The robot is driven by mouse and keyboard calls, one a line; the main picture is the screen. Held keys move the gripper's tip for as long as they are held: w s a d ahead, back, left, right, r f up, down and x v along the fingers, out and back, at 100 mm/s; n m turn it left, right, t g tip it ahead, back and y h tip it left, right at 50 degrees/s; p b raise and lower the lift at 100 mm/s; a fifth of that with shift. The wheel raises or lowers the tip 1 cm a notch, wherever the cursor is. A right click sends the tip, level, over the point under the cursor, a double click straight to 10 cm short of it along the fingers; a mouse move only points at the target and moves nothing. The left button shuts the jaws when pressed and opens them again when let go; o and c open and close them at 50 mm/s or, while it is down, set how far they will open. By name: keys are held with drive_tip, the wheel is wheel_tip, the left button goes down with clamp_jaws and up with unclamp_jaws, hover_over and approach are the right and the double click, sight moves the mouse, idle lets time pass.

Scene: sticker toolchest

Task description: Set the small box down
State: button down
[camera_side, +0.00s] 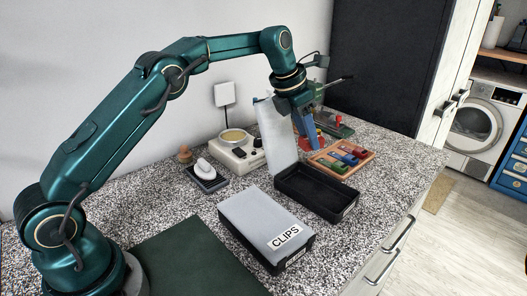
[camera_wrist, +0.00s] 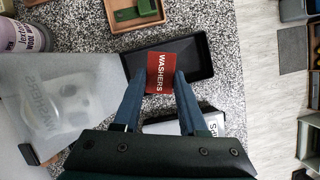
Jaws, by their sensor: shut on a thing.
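My gripper (camera_wrist: 160,82) is shut on a small red box (camera_wrist: 160,72) with a white WASHERS label, seen between its two blue fingertips in the wrist view. Behind the red box in that view is an open black box (camera_wrist: 199,57). In the side view my gripper (camera_side: 311,146) points down near the open black box (camera_side: 318,206), whose pale see-through lid (camera_side: 275,135) stands raised. The red box is not clear in the side view. I cannot tell whether it touches the floor of the black box.
A closed box marked CLIPS (camera_side: 262,217) stands in front. A wooden tray (camera_side: 341,163) of coloured pieces lies behind the black box, with a cream device (camera_side: 237,152) to the left. The raised lid stands close to my gripper. Speckled counter is free on the right.

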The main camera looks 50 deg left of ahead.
sight(315, 194)
drive_tip(key=shift+w+d+f, duration=0.2)
drive_tip(key=shift+d+f, duration=0.25)
drive_tip(key=shift+f, duration=0.05)
drive_tip(key=shift+w+d+f, duration=0.15)
drive_tip(key=shift+d+f, duration=0.25)
drive_tip(key=shift+f, duration=0.05)
drive_tip(key=shift+m, duration=0.3)
drive_tip(key=f, duration=1)
drive_tip(key=shift+d+f, duration=0.3)
drive_tip(key=shift+f, duration=0.1)
drive_tip(key=shift+f, duration=0.15)
drive_tip(key=shift+c, duration=2.3)
unclamp_jaws()
